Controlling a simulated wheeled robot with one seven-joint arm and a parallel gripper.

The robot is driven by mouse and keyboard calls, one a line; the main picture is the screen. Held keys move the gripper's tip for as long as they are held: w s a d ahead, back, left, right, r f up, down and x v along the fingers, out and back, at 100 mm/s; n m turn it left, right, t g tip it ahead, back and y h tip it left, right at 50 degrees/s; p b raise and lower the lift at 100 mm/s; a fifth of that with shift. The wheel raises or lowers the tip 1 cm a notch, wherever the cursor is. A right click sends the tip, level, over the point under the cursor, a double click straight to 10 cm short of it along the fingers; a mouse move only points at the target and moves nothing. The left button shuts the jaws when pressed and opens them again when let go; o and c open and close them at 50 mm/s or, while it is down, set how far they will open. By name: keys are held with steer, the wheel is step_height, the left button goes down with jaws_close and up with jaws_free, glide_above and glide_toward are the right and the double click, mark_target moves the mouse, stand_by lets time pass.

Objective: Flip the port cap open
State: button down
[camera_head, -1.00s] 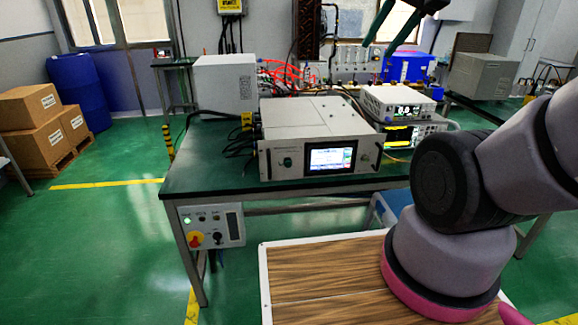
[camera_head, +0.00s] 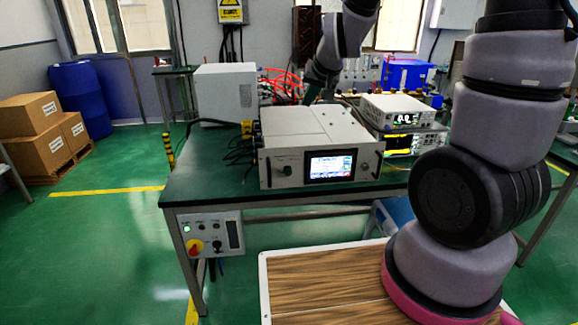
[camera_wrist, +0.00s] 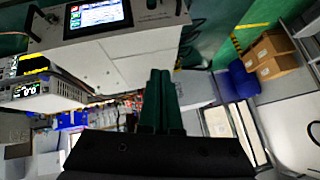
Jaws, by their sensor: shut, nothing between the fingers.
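I cannot make out the port cap in either view. My gripper (camera_head: 313,92) points down above the generator's rear edge, with its lower end partly hard to see. In the wrist view its green fingers (camera_wrist: 160,75) are pressed together and empty. The generator (camera_wrist: 110,62) shows upside down there, ahead and left of the fingertips, apart from them.
Stacked instruments (camera_head: 400,112) stand right of the generator, and a white cabinet (camera_head: 224,93) stands behind it at left. Black cables (camera_head: 238,148) lie at its left side. Red tubes (camera_head: 281,85) run behind. The table's front left (camera_head: 205,180) is clear.

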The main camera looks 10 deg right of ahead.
steer(key=w+a+f+n+h, duration=0.1)
steer(key=a+f, duration=0.1)
steer(key=f, duration=0.5)
steer(key=w+a+f+h, duration=0.1)
steer(key=w+f, duration=0.1)
steer(key=f, duration=0.6)
steer(key=shift+w+a+f+n+t, duration=0.2)
steer(key=shift+w+a+n+t, duration=0.1)
steer(key=shift+a+n+t, duration=0.1)
glide_above(288, 172)
steer(key=s, duration=0.1)
step_height(288, 172, down, 7)
steer(key=shift+d+f, duration=0.1)
steer(key=shift+f, duration=0.05)
step_height(288, 172, down, 2)
steer(key=shift+s+f, duration=0.15)
steer(key=shift+f, duration=0.7)
